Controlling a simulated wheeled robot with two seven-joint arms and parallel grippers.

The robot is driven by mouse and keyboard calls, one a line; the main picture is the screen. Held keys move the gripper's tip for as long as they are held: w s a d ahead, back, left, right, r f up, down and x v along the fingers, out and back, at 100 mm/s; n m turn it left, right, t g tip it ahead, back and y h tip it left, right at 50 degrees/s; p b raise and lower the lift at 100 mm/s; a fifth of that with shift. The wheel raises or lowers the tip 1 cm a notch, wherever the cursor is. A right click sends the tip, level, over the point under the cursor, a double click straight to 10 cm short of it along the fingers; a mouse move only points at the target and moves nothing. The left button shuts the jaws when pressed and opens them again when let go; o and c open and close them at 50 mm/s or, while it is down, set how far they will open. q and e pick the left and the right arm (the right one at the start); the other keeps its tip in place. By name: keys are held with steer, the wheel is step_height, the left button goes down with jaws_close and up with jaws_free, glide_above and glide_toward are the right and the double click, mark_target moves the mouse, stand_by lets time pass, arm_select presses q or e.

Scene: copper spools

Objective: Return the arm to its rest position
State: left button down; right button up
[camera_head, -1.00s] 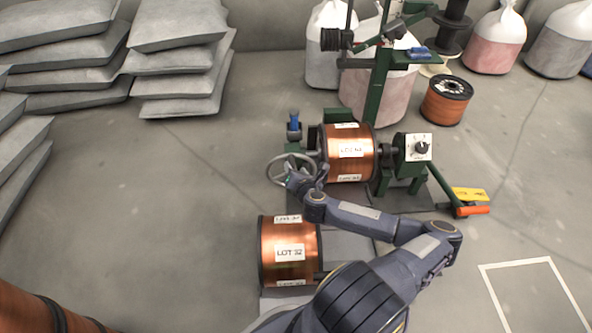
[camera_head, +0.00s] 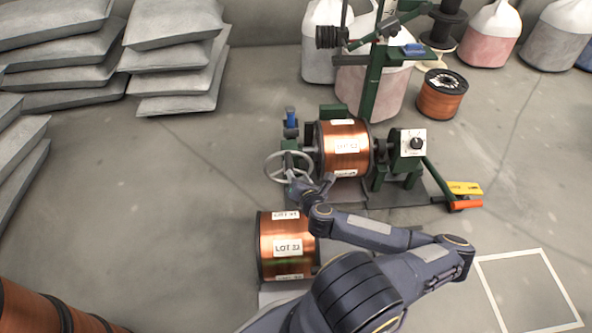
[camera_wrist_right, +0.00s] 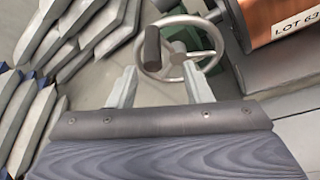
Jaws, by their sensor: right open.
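My right arm reaches in from the lower right in the head view, and its gripper (camera_head: 312,186) is just in front of the machine's handwheel (camera_head: 288,167). In the right wrist view the two fingers of the right gripper (camera_wrist_right: 160,88) stand wide apart with nothing between them. The handwheel (camera_wrist_right: 178,48) and its dark knob (camera_wrist_right: 152,47) show beyond the fingertips, apart from them. A copper spool (camera_head: 345,150) is mounted on the green machine beside the wheel. My left gripper is not in view.
A second copper spool labelled LOT (camera_head: 288,247) stands close to my right forearm. A small spool (camera_head: 441,95), white sacks (camera_head: 490,35) and stacked grey bags (camera_head: 175,60) stand at the back. An orange-tipped lever (camera_head: 466,205) sticks out right.

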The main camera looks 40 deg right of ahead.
steer(key=shift+s+a+r, duration=0.1)
steer(key=shift+s, duration=0.05)
stand_by(0.4)
steer(key=s+a+r+n+g+y, duration=0.1)
steer(key=a+r+n+g+y, duration=0.15)
steer(key=a+n+y, duration=0.65)
steer(key=a+r+n+g+y, duration=0.25)
steer(key=a+n, duration=0.75)
steer(key=n, duration=0.7)
steer(key=s+a+r+n+g+h, duration=0.2)
steer(key=s+a+r+n, duration=0.1)
steer(key=s+r+n, duration=1.8)
step_height(320, 180, up, 36)
steer(key=w+p, duration=0.2)
steer(key=p, duration=3.2)
steer(key=shift+w+d+f+m+p, duration=0.2)
steer(key=shift+m+p, duration=0.15)
steer(key=shift+m, duration=0.05)
